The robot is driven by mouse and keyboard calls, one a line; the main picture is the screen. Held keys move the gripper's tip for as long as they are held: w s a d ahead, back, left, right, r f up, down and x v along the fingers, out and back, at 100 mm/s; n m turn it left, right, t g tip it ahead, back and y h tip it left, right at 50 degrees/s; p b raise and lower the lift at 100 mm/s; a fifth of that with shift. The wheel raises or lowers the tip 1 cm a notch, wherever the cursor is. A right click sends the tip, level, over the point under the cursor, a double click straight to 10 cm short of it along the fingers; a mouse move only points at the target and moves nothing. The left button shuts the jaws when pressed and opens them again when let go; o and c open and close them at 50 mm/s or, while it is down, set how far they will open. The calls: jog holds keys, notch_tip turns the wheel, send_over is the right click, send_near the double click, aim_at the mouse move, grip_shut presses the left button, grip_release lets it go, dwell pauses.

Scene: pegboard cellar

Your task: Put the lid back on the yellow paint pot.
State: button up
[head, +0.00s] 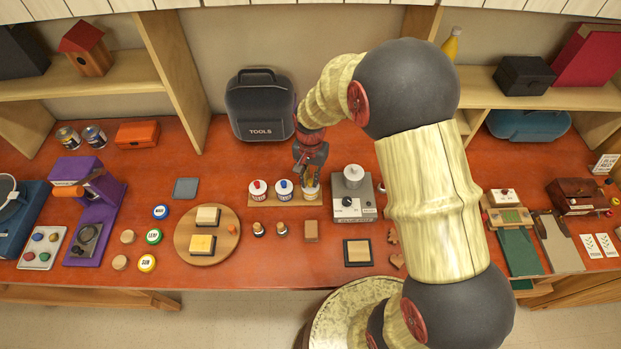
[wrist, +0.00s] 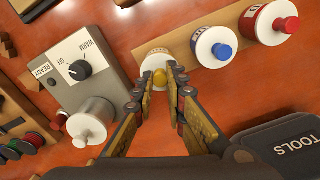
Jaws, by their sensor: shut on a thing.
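The yellow paint pot (head: 311,194) stands at the right end of a row of three on a wooden strip, below my gripper (head: 311,178). In the wrist view, my gripper (wrist: 174,78) is shut on the yellow knob of a white lid (wrist: 150,68). The lid is over the yellow pot, whose label edge (wrist: 157,51) shows past it. I cannot tell whether the lid touches the rim. My fingers hide part of the lid and pot.
The blue-knobbed pot (head: 284,189) and red-knobbed pot (head: 257,189) stand close on the left. A grey warmer (head: 352,207) with a metal cylinder (head: 353,176) stands close on the right. A black TOOLS bag (head: 262,105) is behind.

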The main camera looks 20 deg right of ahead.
jog(key=o, duration=0.8)
jog(key=shift+o, duration=0.3)
jog(key=o, duration=0.4)
jog(key=shift+o, duration=0.3)
jog(key=shift+r, duration=0.1)
jog(key=shift+r+p, duration=2.25)
jog(key=shift+r, duration=1.15)
jog(key=shift+c, duration=0.2)
